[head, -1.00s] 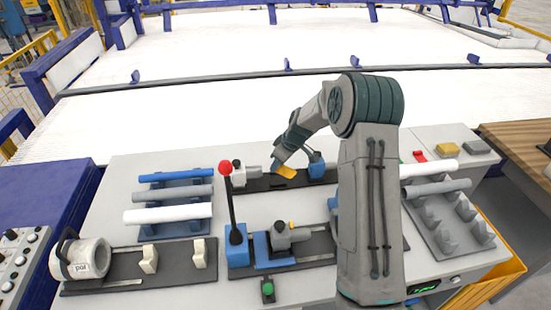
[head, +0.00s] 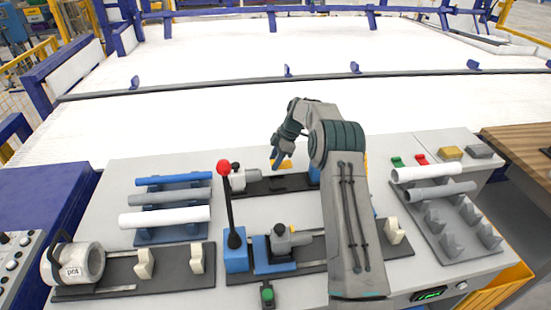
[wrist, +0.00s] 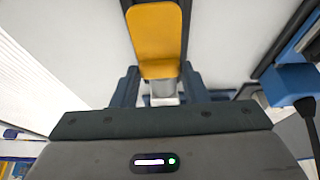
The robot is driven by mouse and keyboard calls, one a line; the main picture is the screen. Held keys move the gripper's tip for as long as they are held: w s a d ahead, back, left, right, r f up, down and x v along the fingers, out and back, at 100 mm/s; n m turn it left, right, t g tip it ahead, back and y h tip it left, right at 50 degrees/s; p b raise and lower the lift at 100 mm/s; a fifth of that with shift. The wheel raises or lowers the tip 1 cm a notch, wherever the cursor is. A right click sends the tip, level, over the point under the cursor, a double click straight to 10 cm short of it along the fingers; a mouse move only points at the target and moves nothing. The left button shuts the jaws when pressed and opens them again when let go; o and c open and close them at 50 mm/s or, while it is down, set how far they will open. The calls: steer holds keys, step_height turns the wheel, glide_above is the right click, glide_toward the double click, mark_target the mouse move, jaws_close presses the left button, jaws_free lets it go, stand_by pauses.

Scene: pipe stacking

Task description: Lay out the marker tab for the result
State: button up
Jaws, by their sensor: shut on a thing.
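My gripper (head: 282,152) is shut on a yellow-orange tab (wrist: 157,38), held above the far side of the bench near a dark fixture rail (head: 268,186). In the wrist view the tab extends away from between the fingers (wrist: 165,90). In the head view it shows small, just below the fingers. A green tab (head: 397,161) and a red tab (head: 421,159) lie at the back right of the bench. A bit of yellow shows beside my arm; I cannot tell what it is.
A rack with blue, grey and white pipes (head: 165,219) stands left. A red-knobbed lever (head: 224,168) rises near the held tab. A white pipe (head: 425,172) and a grey pipe lie on the right rack. A yellow block (head: 450,152) sits at the back right.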

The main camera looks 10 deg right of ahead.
steer(key=b, duration=0.2)
glide_above(271, 184)
steer(key=d, duration=0.2)
step_height(271, 184, down, 6)
steer(key=shift+a+r, duration=0.1)
steer(key=shift+r, duration=0.1)
steer(key=shift+f+b, duration=0.95)
steer(key=shift+b, duration=0.2)
steer(key=shift+f+b, duration=0.3)
steer(key=shift+b, duration=0.05)
steer(key=o, duration=1)
steer(key=shift+o, duration=0.2)
steer(key=shift+w+f, duration=0.1)
steer(key=shift+s, duration=0.2)
